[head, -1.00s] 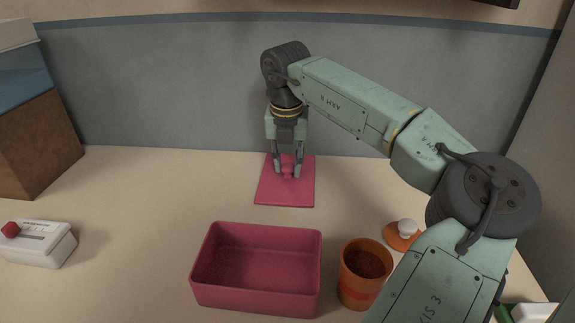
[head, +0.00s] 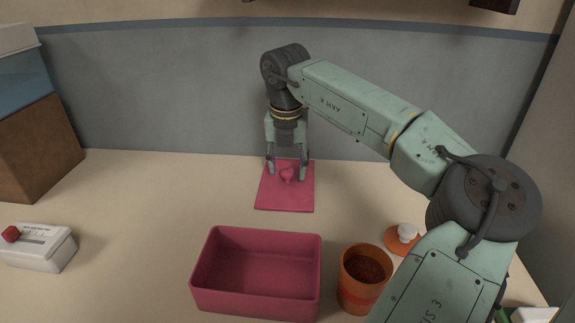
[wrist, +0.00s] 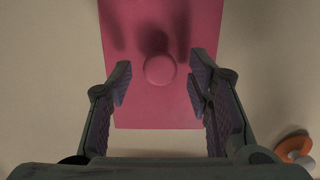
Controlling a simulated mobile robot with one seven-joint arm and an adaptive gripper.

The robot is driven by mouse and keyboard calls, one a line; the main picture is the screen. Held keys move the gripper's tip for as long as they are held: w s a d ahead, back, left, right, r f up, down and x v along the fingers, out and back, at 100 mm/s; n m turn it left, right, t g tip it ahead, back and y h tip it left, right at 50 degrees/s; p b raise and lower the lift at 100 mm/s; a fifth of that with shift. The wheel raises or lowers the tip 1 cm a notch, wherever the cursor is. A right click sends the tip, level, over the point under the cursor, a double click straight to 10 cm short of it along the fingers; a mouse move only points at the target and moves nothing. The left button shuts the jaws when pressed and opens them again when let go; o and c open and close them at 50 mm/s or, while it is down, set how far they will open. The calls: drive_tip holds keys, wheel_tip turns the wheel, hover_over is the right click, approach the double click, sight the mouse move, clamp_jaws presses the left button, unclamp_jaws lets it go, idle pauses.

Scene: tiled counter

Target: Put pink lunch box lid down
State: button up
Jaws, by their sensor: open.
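The pink lunch box lid (head: 285,198) lies flat on the counter near the back wall, with its round knob (head: 287,175) facing up. My gripper (head: 287,168) is above the lid with its fingers spread on either side of the knob, not touching it. In the wrist view the knob (wrist: 160,69) sits between and slightly beyond the open fingertips (wrist: 158,85), and the lid (wrist: 160,108) lies beneath. The open pink lunch box (head: 257,273) stands empty at the front middle, apart from the lid.
An orange cup (head: 363,278) with dark contents stands right of the box. An orange lid with a white knob (head: 403,238) lies behind it, near my arm. A white device with a red button (head: 38,247) is at left. The counter left of the pink lid is clear.

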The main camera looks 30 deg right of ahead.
sight(287, 186)
wheel_tip(287, 186, up, 11)
drive_tip(key=s+p, duration=0.1)
drive_tip(key=p, duration=0.5)
drive_tip(key=shift+s+a+r, duration=0.2)
drive_tip(key=shift+a, duration=0.25)
